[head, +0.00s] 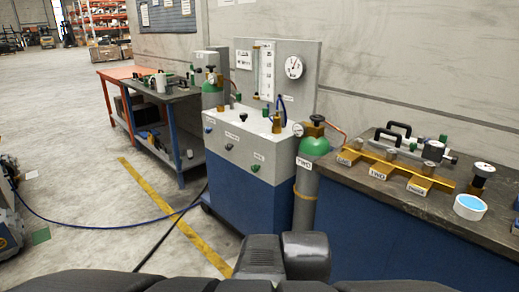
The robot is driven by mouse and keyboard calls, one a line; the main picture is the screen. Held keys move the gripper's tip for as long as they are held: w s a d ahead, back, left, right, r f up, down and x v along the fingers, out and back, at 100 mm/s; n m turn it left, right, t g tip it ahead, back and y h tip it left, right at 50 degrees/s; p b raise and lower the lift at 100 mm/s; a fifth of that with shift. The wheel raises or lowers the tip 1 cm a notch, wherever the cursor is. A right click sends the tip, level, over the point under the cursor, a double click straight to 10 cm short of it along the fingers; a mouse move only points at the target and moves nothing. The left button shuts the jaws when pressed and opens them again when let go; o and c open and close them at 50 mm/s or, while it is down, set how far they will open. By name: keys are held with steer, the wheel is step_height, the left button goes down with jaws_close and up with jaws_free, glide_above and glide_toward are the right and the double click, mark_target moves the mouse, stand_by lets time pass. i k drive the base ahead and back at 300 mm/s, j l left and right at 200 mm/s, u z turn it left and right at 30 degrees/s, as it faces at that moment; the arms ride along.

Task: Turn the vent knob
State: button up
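A grey and blue console (240,190) stands in the middle of the head view. Its sloped front carries a blue knob (208,130), a black knob (228,146) and a green knob (255,168), each below a small label. The labels are too small to read, so I cannot tell which knob is the vent knob. More small knobs and a brass fitting (276,124) sit on the console's top. Dark grey parts of my own body show at the bottom edge, in front of the console. My gripper is not in view.
Green-topped cylinders stand beside the console, one at its right (314,147) and one behind its left (212,97). A bench at the right (400,195) holds a brass manifold (395,170) and a white-and-blue roll (470,207). Hoses (110,226) cross the floor at left.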

mark_target(255, 168)
steer(key=i+l+z, duration=0.1)
steer(key=i+z, duration=0.15)
steer(key=i, duration=0.85)
